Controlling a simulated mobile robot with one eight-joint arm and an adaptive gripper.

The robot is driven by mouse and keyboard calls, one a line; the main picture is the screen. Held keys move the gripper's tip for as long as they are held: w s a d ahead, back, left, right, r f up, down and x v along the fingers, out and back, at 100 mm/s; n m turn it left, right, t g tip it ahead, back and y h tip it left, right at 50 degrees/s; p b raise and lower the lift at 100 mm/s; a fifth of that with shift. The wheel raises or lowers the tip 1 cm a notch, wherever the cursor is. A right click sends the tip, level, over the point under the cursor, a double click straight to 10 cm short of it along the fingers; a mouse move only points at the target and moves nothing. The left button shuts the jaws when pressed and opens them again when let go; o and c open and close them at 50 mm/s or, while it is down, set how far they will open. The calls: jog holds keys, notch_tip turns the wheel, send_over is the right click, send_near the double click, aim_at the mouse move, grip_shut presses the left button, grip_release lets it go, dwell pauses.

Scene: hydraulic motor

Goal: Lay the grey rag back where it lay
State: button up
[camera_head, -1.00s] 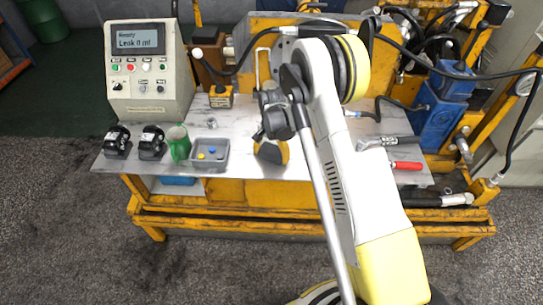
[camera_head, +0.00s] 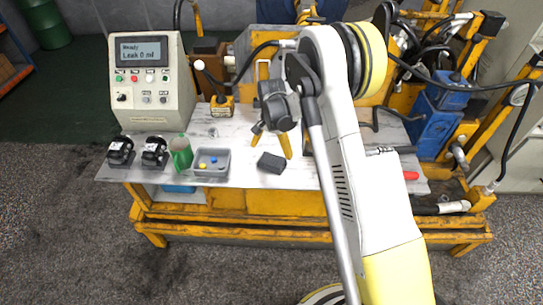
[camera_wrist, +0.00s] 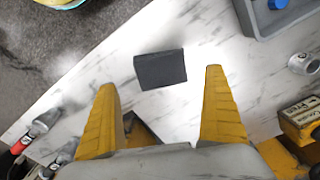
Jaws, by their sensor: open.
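The grey rag (camera_head: 271,163) lies on the bench top (camera_head: 235,143) as a small dark folded block, near the front edge and right of the grey tray. In the wrist view the rag (camera_wrist: 160,69) lies flat on the marbled white surface, beyond and between my fingertips, with clear surface between it and them. My gripper (camera_head: 270,150) is open and empty, its yellow fingers spread just behind the rag. In the wrist view my gripper (camera_wrist: 160,78) shows both yellow fingers apart. A dark shape (camera_wrist: 140,130) between the finger bases is partly hidden and I cannot tell what it is.
A control box (camera_head: 148,83) stands behind. A red-handled tool (camera_head: 410,176) lies right, partly behind my arm.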

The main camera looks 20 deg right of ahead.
aim_at(273, 166)
jog(key=s+r+n+t, duration=0.2)
jog(key=s+r, duration=0.3)
jog(key=r, duration=0.7)
jog(key=s+r+n+t, duration=0.1)
jog(key=s+r, duration=0.4)
jog(key=r, duration=0.6)
jog(key=s+r+n+t, duration=0.2)
jog(key=s, duration=0.7)
jog(key=s+r+n+t, duration=0.2)
jog(key=s+r+n, duration=0.1)
jog(key=s, duration=0.7)
jog(key=shift+d+r+p, duration=0.25)
jog(key=shift+r+p, duration=0.1)
jog(key=shift+p, duration=0.05)
jog(key=shift+s, duration=0.1)
